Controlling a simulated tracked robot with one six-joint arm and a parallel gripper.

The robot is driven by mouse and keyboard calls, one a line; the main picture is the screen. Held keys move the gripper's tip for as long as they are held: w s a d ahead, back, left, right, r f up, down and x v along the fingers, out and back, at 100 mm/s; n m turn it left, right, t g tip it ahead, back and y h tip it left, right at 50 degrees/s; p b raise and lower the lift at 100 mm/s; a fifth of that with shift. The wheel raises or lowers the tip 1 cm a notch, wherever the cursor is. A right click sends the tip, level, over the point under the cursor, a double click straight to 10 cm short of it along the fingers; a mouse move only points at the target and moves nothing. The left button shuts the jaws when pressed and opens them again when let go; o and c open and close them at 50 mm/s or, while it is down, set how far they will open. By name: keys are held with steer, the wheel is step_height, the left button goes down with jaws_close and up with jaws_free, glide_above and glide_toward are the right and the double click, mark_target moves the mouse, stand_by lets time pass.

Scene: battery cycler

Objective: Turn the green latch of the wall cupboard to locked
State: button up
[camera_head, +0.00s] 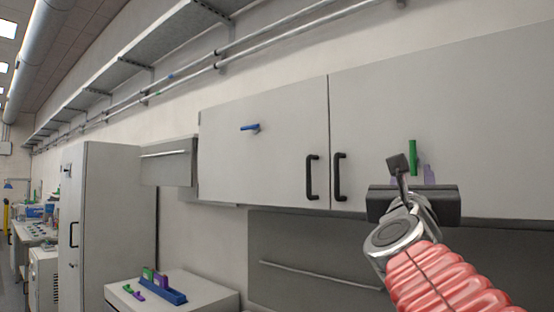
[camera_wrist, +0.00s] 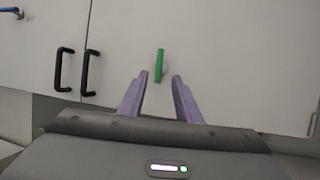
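The green latch (camera_head: 413,158) is a small upright bar on the right door of the wall cupboard (camera_head: 480,95). In the wrist view the green latch (camera_wrist: 159,65) stands vertical, just beyond and between my fingertips. My gripper (camera_wrist: 161,78) is open, with its two purple fingers apart and nothing held between them. In the head view its body and arm hide part of the right door's lower area. Whether the fingers touch the latch cannot be told; a gap seems to show on each side.
Two black door handles (camera_head: 312,177) (camera_head: 340,177) hang left of the latch. A blue latch (camera_head: 250,127) lies nearly horizontal on the left door. Pipes (camera_head: 290,35) run along the wall above. A low cabinet (camera_head: 205,292) with a blue holder (camera_head: 175,296) stands below left.

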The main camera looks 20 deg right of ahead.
mark_target(414, 154)
steer(key=shift+x, duration=6.25)
steer(key=shift+r, duration=0.1)
steer(key=shift+c, duration=0.4)
steer(key=shift+a, duration=0.1)
jaws_close()
